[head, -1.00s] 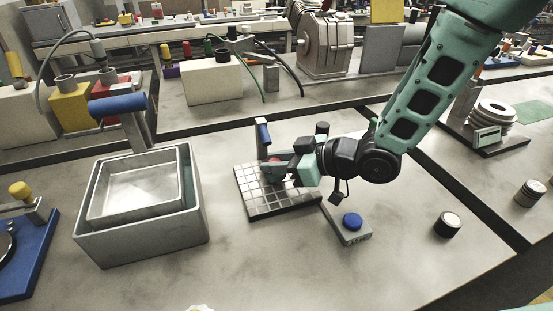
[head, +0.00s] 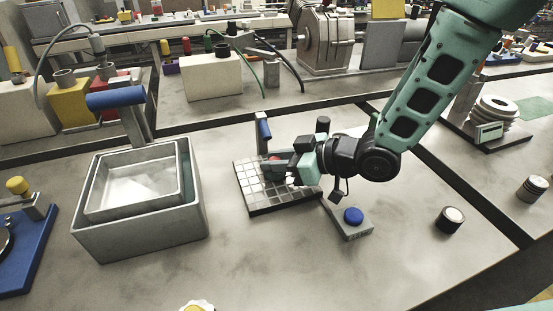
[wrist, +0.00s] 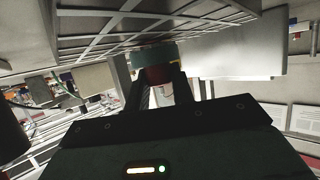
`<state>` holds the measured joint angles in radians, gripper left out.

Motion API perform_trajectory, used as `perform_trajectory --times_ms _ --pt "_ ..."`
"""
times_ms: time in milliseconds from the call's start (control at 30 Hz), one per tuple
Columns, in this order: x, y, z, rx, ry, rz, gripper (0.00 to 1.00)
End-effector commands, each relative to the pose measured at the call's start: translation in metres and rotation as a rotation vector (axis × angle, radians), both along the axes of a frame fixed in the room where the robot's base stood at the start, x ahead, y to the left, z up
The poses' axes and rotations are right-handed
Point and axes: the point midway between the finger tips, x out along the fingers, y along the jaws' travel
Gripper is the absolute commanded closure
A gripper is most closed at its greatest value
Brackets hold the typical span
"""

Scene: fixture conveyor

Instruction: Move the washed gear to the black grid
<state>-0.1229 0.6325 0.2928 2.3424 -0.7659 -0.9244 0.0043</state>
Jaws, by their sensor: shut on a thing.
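My gripper (head: 270,170) is shut on a small reddish gear (head: 275,160) over the far part of the grid. The gear's teeth cannot be made out. In the wrist view the gear (wrist: 158,75) shows red between the fingertips, with a teal round part just beyond it. The black grid (head: 290,198) is a dark-edged board with pale square cells, standing on the table right of the basin. Its lines (wrist: 120,25) fill the top of the wrist view. I cannot tell whether the gear touches the grid; the fingers hide part of both.
A grey double-walled basin (head: 190,225) stands left of the grid. The front table is mostly clear.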

Motion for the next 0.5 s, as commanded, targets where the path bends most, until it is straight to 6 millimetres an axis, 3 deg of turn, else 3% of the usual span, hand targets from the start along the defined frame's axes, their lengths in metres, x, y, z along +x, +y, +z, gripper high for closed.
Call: perform_trajectory --times_ms 333,367,400,433,500 --pt "0.0001 0.0001 -0.0055 0.001 0.000 0.000 1.00" --pt "0.0002 0.0001 -0.0053 0.001 0.000 0.000 0.73" --pt "0.0002 0.0001 -0.0048 0.001 0.000 0.000 0.62" --pt "0.0002 0.0001 -0.0047 0.001 0.000 0.000 0.54" --pt "0.0001 0.0000 -0.0048 0.001 0.000 0.000 0.51"
